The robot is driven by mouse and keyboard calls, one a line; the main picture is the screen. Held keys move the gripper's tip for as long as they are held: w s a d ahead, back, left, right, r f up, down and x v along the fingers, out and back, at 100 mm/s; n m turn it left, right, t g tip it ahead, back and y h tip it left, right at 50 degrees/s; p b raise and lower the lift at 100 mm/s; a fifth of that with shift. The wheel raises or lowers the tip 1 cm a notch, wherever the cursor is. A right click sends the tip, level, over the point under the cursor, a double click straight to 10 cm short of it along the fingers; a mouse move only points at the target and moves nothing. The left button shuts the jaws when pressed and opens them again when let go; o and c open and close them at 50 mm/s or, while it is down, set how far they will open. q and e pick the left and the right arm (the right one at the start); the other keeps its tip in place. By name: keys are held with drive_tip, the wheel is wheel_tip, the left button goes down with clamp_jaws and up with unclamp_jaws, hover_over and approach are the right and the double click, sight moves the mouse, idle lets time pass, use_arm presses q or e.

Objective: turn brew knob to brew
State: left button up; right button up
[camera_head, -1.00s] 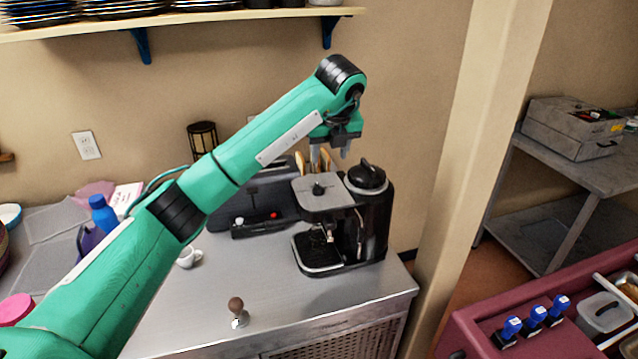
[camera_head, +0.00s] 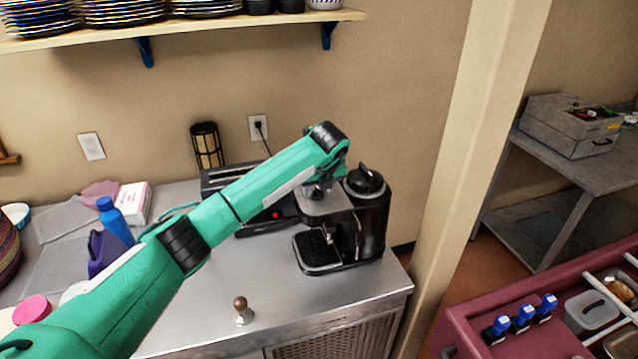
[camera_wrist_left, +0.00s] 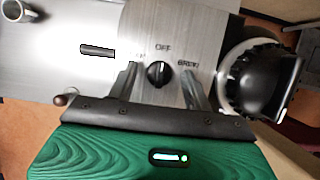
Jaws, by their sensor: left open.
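The black espresso machine (camera_head: 372,225) with a grey metal top stands on the steel counter. In the left wrist view its small black brew knob (camera_wrist_left: 159,73) sits on the metal top (camera_wrist_left: 215,30), with "OFF" printed above it and "BREW" to its right. A label on the left is partly hidden by a finger. My left gripper (camera_wrist_left: 161,88) is open, one finger on each side of the knob with gaps between. In the head view my left gripper (camera_head: 318,190) is at the machine's top, pointing down, and its wrist hides the knob. My right gripper is not seen.
A black lidded hopper (camera_head: 366,181) rises just right of the gripper. A dark toaster-like appliance (camera_head: 268,215) stands behind my arm. A tamper (camera_head: 242,309) stands at the counter's front. A wall shelf (camera_head: 180,22) with plates is above, and a pillar (camera_head: 465,160) is to the right.

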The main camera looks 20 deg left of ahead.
use_arm(q)
drive_tip(key=shift+f, duration=0.1)
drive_tip(key=c, duration=1)
drive_tip(key=shift+o, duration=0.2)
drive_tip(key=shift+f+m+b, duration=0.1)
drive_tip(key=shift+m+b, duration=0.3)
drive_tip(key=shift+b, duration=0.45)
drive_tip(key=m+h+b, duration=0.1)
drive_tip(key=m+b, duration=0.1)
drive_tip(key=b, duration=0.1)
drive_tip(key=m+b, duration=0.2)
drive_tip(key=b, duration=0.1)
drive_tip(key=m+t+h+b, duration=0.1)
drive_tip(key=m+b, duration=0.1)
drive_tip(key=b, duration=0.1)
drive_tip(key=shift+a+f+h, duration=0.1)
drive_tip(key=shift+a+h, duration=0.15)
drive_tip(key=shift+h, duration=0.05)
drive_tip(key=m+b, duration=0.2)
drive_tip(key=shift+m+h, duration=0.3)
drive_tip(key=shift+h, duration=0.1)
drive_tip(key=shift+r+m+h+b, duration=0.2)
drive_tip(key=shift+m+h+b, duration=0.25)
drive_tip(key=shift+m, duration=0.45)
drive_tip(key=shift+r, duration=0.1)
